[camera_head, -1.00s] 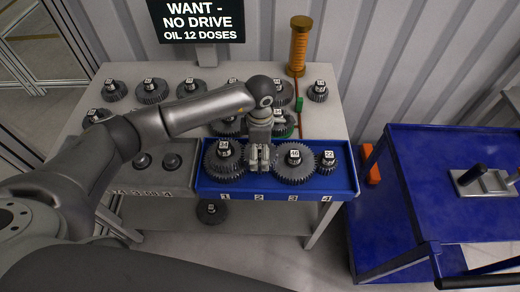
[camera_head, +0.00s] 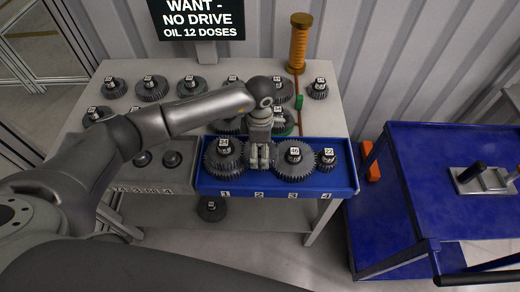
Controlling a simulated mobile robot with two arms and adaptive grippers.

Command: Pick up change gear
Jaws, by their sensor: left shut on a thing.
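A blue tray (camera_head: 290,190) with numbered places sits at the front right of the table. In it are a large dark change gear (camera_head: 223,165) at place 1, another large gear (camera_head: 294,168) near place 3 and a small gear (camera_head: 328,162) at the right end. My left gripper (camera_head: 260,163) points down into the tray between the two large gears, over place 2. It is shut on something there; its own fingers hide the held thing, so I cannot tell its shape. My right gripper is out of view.
More dark gears, such as one at the back (camera_head: 152,89), stand on the grey table (camera_head: 125,72). An orange column (camera_head: 299,42) rises at the back. A black sign (camera_head: 200,20) is behind. A blue cart (camera_head: 420,200) stands to the right.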

